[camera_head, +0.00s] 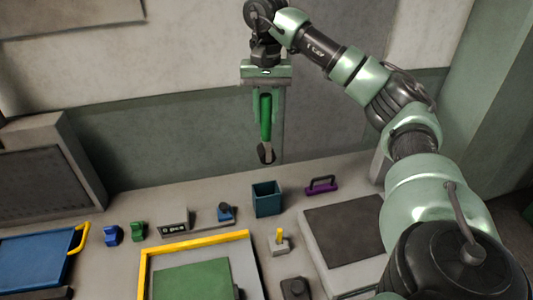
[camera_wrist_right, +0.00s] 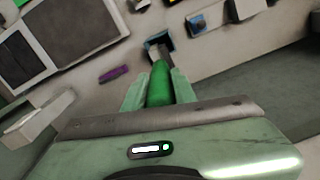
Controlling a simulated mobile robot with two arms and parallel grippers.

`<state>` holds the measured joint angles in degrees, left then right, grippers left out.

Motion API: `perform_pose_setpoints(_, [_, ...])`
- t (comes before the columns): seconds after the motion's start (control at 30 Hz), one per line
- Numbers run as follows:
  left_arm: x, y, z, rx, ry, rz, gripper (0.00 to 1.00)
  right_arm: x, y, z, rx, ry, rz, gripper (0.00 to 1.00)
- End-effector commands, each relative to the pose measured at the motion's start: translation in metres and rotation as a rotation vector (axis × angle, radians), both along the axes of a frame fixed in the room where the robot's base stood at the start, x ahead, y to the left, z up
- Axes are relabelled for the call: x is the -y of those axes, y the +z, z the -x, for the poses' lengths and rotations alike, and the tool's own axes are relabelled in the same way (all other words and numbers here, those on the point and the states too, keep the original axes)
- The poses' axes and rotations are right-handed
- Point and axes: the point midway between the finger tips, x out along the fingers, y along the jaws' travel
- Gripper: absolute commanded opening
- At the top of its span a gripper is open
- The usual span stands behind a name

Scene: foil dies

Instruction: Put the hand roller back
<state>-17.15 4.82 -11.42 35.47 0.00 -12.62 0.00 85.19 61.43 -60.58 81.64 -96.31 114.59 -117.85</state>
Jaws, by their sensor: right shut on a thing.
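The hand roller, with a green handle (camera_head: 265,118) and a dark head at its lower end, hangs upright with its head down. My right gripper (camera_head: 267,130) is shut on the green handle, high above the bench. In the right wrist view the handle (camera_wrist_right: 159,86) shows between the two pale green fingers (camera_wrist_right: 157,92). A teal open-topped box (camera_head: 267,200) stands on the bench below the roller, apart from it. The box also shows beyond the roller head in the wrist view (camera_wrist_right: 160,38). My left gripper is not in view.
A purple-handled thing (camera_head: 321,185) lies right of the box. A small grey block with a yellow peg (camera_head: 279,242) stands in front. A yellow-edged frame with a green sheet (camera_head: 193,282) and a dark panel (camera_head: 344,233) flank it. A blue tray (camera_head: 35,258) is at left.

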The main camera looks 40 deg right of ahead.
Motion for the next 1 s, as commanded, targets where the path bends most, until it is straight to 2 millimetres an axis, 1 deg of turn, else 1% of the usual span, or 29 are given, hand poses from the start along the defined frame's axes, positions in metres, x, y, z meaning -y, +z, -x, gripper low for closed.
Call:
perform_pose_setpoints(0.03, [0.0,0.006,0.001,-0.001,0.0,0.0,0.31,0.001,-0.012,0.001,-0.006,0.0,0.002,0.0])
perform_pose_setpoints(0.1, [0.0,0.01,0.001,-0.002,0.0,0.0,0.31,0.001,-0.029,0.002,-0.006,-0.001,0.002,0.0])
perform_pose_setpoints(0.2, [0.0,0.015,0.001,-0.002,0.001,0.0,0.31,0.0,-0.048,0.001,-0.002,0.0,0.001,0.0])
perform_pose_setpoints(0.3, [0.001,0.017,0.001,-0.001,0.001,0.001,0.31,0.0,-0.061,0.0,0.001,-0.001,0.001,0.0])
perform_pose_setpoints(0.47, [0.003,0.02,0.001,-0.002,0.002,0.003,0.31,0.0,-0.074,0.0,-0.001,0.0,0.001,0.0])
perform_pose_setpoints(0.63, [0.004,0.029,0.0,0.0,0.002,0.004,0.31,0.0,-0.1,0.0,-0.001,0.0,0.001,0.0])
perform_pose_setpoints(0.77, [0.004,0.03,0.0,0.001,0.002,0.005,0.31,0.0,-0.11,0.0,0.002,0.0,0.001,0.0])
perform_pose_setpoints(1.0, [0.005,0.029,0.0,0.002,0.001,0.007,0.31,0.0,-0.111,0.0,0.003,0.0,0.0,0.0])
